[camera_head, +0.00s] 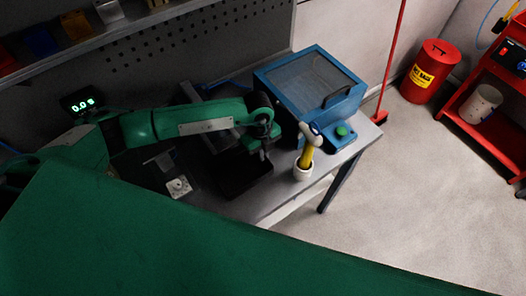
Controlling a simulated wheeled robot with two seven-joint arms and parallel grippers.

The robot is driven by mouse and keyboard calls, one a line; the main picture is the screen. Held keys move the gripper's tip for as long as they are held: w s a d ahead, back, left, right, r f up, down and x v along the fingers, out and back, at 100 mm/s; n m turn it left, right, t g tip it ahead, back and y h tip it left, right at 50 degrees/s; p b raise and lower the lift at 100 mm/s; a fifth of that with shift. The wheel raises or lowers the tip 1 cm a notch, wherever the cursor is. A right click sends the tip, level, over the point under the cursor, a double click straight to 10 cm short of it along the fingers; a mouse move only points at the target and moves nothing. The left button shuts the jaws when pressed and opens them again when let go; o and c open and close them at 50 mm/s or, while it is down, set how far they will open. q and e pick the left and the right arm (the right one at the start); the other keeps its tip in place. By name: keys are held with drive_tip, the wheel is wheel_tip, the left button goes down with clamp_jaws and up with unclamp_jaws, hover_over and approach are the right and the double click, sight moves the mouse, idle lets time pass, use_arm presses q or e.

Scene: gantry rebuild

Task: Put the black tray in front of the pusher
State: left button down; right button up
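The black tray (243,183) sits on the grey workbench (262,208), left of a white cup. My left gripper (264,153) is at the end of the green arm from the left. It points down at the tray's far right side. The fingers are small and dark, so I cannot tell whether they are open or shut, or whether they touch the tray. A metal mechanism behind the tray is partly hidden by my arm; I cannot tell whether it is the pusher. My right gripper is not in view.
A yellow-handled hammer (306,155) stands in the white cup (302,172) near the bench's front edge. A blue enclosure (318,85) with a green button (341,131) stands behind. A white plate (179,187) lies left. A large green surface, probably mine, covers the foreground.

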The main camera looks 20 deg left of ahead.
use_arm(q)
drive_tip(key=c, duration=1.6)
unclamp_jaws()
drive_tip(key=shift+c, duration=0.2)
drive_tip(key=shift+r, duration=0.15)
wheel_tip(320, 180, up, 12)
drive_tip(key=a+b, duration=0.1)
drive_tip(key=b, duration=0.3)
drive_tip(key=shift+w, duration=0.45)
